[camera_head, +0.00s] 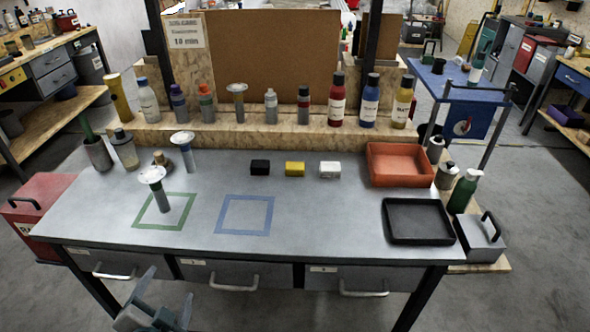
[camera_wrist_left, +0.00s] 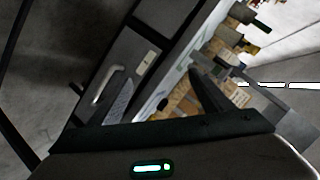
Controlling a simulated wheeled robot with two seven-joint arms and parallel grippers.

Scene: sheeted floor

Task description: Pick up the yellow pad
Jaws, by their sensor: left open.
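The yellow pad (camera_head: 295,169) is a small block lying on the grey workbench (camera_head: 320,215), in the row between a black pad (camera_head: 260,167) and a white pad (camera_head: 329,169). My left gripper (camera_head: 166,293) is open and empty at the bottom left of the head view, in front of the bench's front edge and well away from the pad. Its two fingers (camera_wrist_left: 162,95) also show in the left wrist view, with drawer fronts and the tilted bench beyond them. I cannot make out the yellow pad there. My right gripper is not in view.
A green square outline (camera_head: 140,226) and a blue one (camera_head: 219,228) mark the bench top. A funnel-topped item (camera_head: 163,200) stands at the green one. A red tray (camera_head: 373,180) and a black tray (camera_head: 387,236) sit at right. Bottles (camera_head: 337,105) line the raised back shelf.

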